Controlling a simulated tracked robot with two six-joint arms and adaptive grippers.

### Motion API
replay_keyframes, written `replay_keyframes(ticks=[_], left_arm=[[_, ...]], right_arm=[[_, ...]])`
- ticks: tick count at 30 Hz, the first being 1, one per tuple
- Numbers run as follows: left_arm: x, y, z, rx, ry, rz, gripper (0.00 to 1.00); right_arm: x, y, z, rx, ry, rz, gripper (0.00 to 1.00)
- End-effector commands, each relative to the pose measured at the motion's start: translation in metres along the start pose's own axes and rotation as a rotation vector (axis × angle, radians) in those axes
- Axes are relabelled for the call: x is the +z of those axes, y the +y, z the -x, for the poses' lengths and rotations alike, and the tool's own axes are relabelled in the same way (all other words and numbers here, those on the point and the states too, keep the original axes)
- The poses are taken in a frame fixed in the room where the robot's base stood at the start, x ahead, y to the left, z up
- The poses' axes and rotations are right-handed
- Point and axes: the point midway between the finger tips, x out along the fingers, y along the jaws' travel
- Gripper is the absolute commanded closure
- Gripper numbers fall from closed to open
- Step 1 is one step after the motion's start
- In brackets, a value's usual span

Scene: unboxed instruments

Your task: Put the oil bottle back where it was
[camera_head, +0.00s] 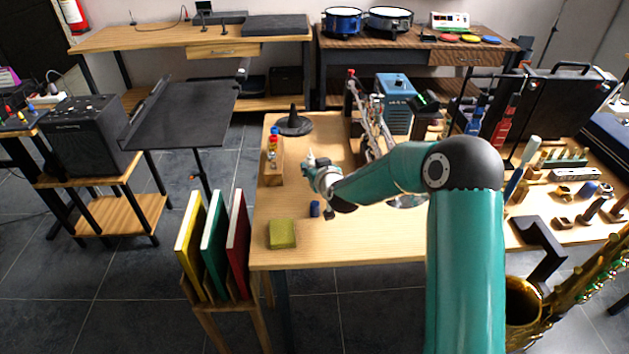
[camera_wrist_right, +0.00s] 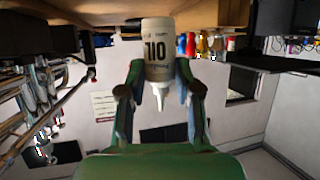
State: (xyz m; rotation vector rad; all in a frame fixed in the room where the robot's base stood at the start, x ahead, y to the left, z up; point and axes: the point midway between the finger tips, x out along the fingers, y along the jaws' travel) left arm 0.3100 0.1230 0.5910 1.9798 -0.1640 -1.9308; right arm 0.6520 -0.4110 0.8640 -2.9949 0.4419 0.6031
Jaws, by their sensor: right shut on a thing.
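The oil bottle (camera_wrist_right: 157,50) is white with a dark "110" label and a narrow tapered nozzle. In the right wrist view, which looks upside down, it stands between the two fingers of my right gripper (camera_wrist_right: 158,82), which is shut on it. In the head view my right gripper (camera_head: 322,182) is over the left part of the wooden table, just right of a small wooden rack (camera_head: 272,174) holding small bottles with blue, red and yellow parts. Only a pale tip of the oil bottle (camera_head: 310,157) shows there; whether its base touches the table is unclear. My left gripper is out of view.
A black round stand base (camera_head: 293,123) is behind. Metal stand parts (camera_head: 368,115) rise to the right. Coloured boards (camera_head: 214,243) stand off the left edge.

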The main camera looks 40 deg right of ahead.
Motion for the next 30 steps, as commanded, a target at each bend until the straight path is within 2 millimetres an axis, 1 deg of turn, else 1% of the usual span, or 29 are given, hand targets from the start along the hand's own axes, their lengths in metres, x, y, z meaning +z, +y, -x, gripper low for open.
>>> replay_keyframes(ticks=[4,9,11,19,23,24,26,27,28,30], left_arm=[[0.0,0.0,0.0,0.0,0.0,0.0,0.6],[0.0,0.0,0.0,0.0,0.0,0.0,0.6],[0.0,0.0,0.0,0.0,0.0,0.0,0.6],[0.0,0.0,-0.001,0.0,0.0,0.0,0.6],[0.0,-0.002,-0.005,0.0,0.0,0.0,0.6],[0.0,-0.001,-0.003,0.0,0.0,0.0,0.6],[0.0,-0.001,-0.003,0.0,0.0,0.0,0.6],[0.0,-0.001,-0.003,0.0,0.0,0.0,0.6],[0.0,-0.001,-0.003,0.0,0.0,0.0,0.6],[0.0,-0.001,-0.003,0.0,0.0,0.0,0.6]], right_arm=[[0.011,0.0,-0.004,0.0,-0.002,0.0,1.0],[0.034,0.0,-0.014,0.0,-0.003,0.0,1.0],[0.038,0.0,-0.016,0.0,-0.001,0.0,1.0],[0.04,-0.001,-0.017,-0.001,0.002,0.0,1.0],[0.043,-0.001,-0.018,-0.001,0.001,0.0,1.0],[0.042,-0.001,-0.018,-0.001,0.001,0.0,0.6],[0.042,-0.001,-0.018,-0.001,0.0,0.0,0.5],[0.042,-0.001,-0.018,-0.001,0.0,0.0,0.43],[0.042,-0.001,-0.018,-0.001,0.0,0.0,0.42],[0.042,-0.001,-0.018,-0.001,0.0,0.0,0.42]])
